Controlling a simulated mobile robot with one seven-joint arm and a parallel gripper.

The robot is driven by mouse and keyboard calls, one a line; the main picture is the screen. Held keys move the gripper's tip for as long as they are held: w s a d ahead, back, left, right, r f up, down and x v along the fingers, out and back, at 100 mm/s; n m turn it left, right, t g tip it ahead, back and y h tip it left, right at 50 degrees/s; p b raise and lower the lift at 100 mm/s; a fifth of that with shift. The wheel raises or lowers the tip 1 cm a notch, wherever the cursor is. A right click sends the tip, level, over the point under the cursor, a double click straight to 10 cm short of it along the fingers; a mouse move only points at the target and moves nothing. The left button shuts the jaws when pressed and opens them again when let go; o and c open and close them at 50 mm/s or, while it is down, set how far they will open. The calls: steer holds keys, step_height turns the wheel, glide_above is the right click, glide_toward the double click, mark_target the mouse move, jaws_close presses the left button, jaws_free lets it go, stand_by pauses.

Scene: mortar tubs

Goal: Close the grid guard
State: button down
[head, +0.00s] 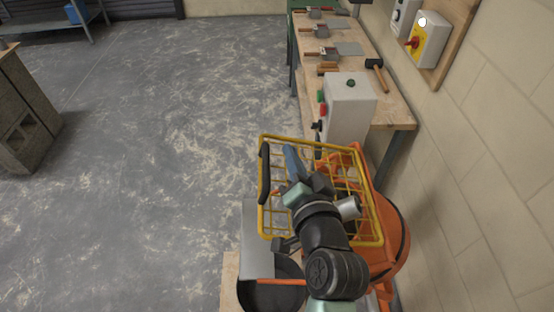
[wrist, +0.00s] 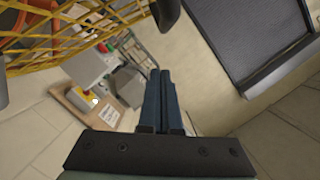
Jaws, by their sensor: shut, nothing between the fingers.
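The grid guard (head: 342,153) is a yellow wire frame with a black handle (head: 264,173) along its left side. It stands at the orange mixer (head: 396,232); its exact angle is hard to judge. My gripper (head: 289,151) overlaps the grid in the head view, its blue fingers just right of the handle. In the wrist view the fingers (wrist: 160,75) are shut together with nothing between them. The grid (wrist: 60,42) shows at upper left there, and a dark part, likely the handle (wrist: 166,12), lies beyond the fingertips. My arm hides part of the grid and mixer.
A grey control box (head: 348,105) with red and green buttons is just beyond the guard. A workbench (head: 397,107) with trowels and a hammer runs along the right wall. A black tub (head: 272,296) is at the lower left of my arm. The floor (head: 170,130) at left is open.

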mark_target(276, 189)
steer(key=a+f+p, duration=0.1)
steer(key=a+f, duration=0.1)
steer(key=shift+s+a+f, duration=0.15)
steer(key=shift+a+f, duration=0.15)
steer(key=shift+a, duration=0.1)
steer(key=shift+f, duration=0.1)
